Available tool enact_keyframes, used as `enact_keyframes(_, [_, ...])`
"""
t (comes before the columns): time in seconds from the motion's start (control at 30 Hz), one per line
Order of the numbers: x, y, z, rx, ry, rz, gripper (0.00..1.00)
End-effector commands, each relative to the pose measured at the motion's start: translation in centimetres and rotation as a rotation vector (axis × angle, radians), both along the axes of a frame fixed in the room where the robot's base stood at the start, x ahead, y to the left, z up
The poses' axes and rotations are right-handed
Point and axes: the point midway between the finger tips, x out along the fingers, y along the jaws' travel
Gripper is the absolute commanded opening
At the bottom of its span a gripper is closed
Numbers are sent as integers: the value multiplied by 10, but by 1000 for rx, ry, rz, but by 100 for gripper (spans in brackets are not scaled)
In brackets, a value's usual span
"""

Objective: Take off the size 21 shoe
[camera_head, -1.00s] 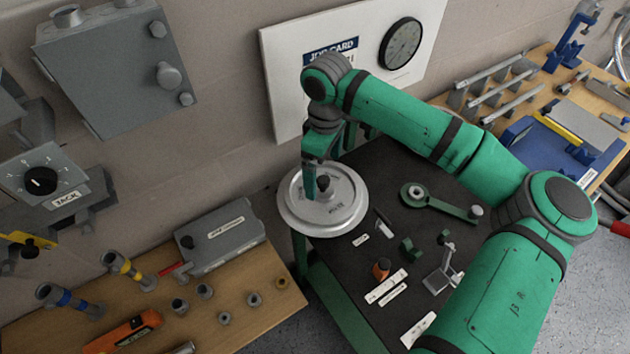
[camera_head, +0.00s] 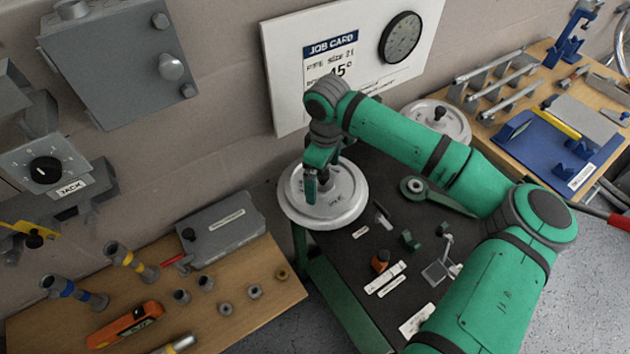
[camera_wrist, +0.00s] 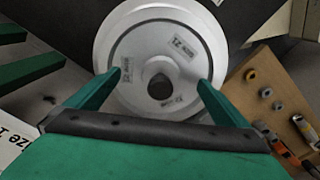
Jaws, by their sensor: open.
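A pale grey round shoe (camera_head: 350,206) lies flat at the left end of the dark bench top. It also fills the upper middle of the wrist view (camera_wrist: 135,48), with small labels on its face that I cannot read surely. A dark knob (camera_wrist: 160,87) stands at its centre. My gripper (camera_head: 312,188) is above this shoe, pointing down. In the wrist view my gripper (camera_wrist: 160,77) is open, its green fingers either side of the knob with gaps. A second round shoe (camera_head: 425,112) with a black knob sits behind my arm, partly hidden; its size does not show.
The job card (camera_head: 332,60) on the wall reads pipe size 21 and 45°. A green lever (camera_head: 445,200) and small parts lie on the dark bench (camera_head: 345,270). Wooden benches (camera_head: 240,327) stand left and right, with a grey box (camera_head: 222,228) on the left one.

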Motion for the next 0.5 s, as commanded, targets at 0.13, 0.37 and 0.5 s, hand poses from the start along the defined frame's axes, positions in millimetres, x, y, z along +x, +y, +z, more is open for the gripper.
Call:
enact_keyframes(0.13, [-4,0,-26,-7,21,-5,98])
enact_keyframes(0.37, [-3,0,-26,-7,21,-5,74])
enact_keyframes(0.5, [-3,0,-26,-7,21,-4,71])
